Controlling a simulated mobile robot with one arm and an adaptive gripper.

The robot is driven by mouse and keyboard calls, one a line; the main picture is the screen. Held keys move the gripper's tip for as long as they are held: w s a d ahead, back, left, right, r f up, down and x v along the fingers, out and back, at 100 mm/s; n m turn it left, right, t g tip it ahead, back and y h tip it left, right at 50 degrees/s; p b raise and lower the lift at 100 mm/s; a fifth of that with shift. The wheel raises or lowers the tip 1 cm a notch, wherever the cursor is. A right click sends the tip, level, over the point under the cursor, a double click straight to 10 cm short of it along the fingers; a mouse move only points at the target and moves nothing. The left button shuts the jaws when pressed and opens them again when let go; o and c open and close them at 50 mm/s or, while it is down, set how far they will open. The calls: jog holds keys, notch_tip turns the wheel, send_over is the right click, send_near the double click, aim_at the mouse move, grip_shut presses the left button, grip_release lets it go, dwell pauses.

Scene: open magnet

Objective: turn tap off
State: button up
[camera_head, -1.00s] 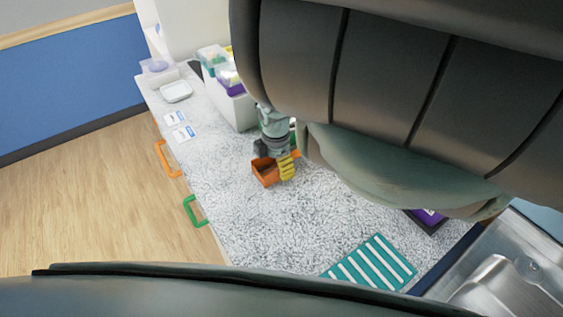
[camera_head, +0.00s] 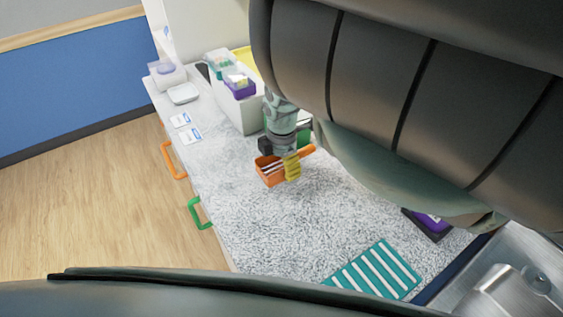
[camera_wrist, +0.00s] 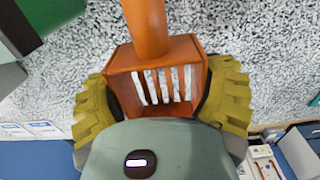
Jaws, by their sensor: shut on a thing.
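My gripper (camera_head: 283,168) has yellow ribbed fingers and is shut on an orange slotted box with a handle (camera_head: 270,171). In the wrist view my gripper (camera_wrist: 165,100) has one finger on each side of the orange box (camera_wrist: 180,48), whose slots and round handle show. Whether the box touches the counter is unclear. A steel sink (camera_head: 545,255) shows at the lower right of the head view. I cannot make out a tap for certain; my arm covers much of that side.
The speckled counter (camera_head: 290,235) is clear in front of the box. A teal striped mat (camera_head: 375,270) and a dark tray with a purple item (camera_head: 430,222) lie near the sink. A white bin (camera_head: 237,105) with coloured boxes stands behind. Orange (camera_head: 170,160) and green (camera_head: 197,213) handles line the front.

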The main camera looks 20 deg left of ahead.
jog(key=s+d+p, duration=0.1)
jog(key=s, duration=0.1)
jog(key=s+d+p, duration=0.1)
jog(key=s+p, duration=0.1)
jog(key=s+d+r+p, duration=0.1)
jog(key=s, duration=0.1)
jog(key=shift+d, duration=0.1)
jog(key=s+p, duration=0.1)
jog(key=s+d+p, duration=0.1)
jog(key=s+p, duration=0.1)
jog(key=p, duration=0.1)
jog(key=shift+s+d+r, duration=0.1)
jog(key=shift+s+d, duration=0.05)
jog(key=shift+d, duration=0.15)
jog(key=shift+s+d+r+p, duration=0.1)
jog(key=shift+s+d+p, duration=0.05)
jog(key=shift+s+p, duration=0.6)
jog(key=shift+s+d+p, duration=0.45)
jog(key=shift+s+p, duration=0.1)
jog(key=shift+p, duration=0.05)
jog(key=shift+s+d+p, duration=0.15)
jog(key=shift+s+p, duration=0.25)
jog(key=shift+p, duration=0.1)
